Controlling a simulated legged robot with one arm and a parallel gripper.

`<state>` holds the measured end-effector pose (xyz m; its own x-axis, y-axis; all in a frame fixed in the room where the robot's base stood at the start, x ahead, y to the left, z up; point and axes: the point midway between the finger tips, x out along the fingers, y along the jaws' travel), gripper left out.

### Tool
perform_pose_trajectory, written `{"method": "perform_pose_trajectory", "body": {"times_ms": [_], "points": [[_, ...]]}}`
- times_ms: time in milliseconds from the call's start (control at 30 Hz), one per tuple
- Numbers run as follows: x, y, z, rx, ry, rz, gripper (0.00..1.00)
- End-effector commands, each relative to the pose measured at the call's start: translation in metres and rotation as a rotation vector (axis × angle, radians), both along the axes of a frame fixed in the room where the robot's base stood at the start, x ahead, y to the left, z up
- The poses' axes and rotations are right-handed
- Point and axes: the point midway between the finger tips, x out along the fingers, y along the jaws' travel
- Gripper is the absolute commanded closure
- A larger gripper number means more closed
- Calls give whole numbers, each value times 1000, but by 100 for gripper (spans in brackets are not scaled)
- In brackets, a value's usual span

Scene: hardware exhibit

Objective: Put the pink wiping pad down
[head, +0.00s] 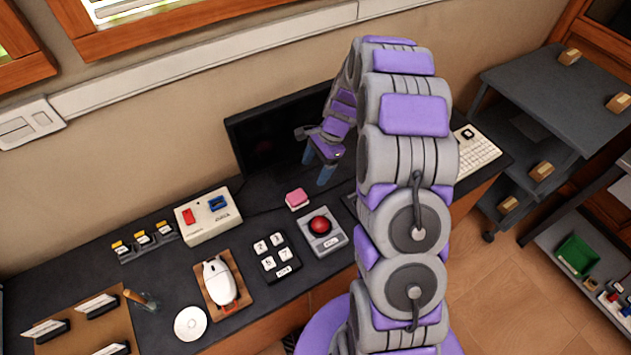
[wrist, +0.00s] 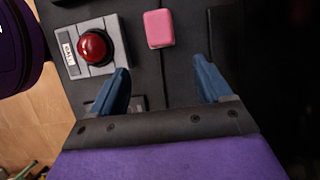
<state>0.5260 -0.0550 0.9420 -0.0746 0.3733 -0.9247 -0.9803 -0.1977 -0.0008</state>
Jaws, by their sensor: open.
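The pink wiping pad (head: 297,198) lies on the dark desk top (head: 250,235), in front of the black monitor and behind the red button box. In the wrist view the pink pad (wrist: 159,29) lies beyond my fingertips, between their lines and apart from both. My gripper (wrist: 160,80) is open, with its two blue fingers spread and nothing between them. In the head view my gripper (head: 322,170) hangs above the desk, to the right of the pad and close to the monitor.
A red button box (head: 322,232) stands just in front of the pad; it also shows in the wrist view (wrist: 93,48). The monitor (head: 275,135) rises behind. A number keypad (head: 273,256), a white mouse (head: 220,282) and a switch box (head: 208,215) stand left. Bare desk lies around the pad.

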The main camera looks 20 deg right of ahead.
Motion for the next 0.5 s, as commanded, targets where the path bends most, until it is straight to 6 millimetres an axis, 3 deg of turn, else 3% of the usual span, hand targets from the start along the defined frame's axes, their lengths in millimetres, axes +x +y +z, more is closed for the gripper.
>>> {"method": "perform_pose_trajectory", "body": {"times_ms": [233,500], "points": [[-17,11,33,-8,-26,102,22],[-59,33,84,-31,-76,318,22]]}}
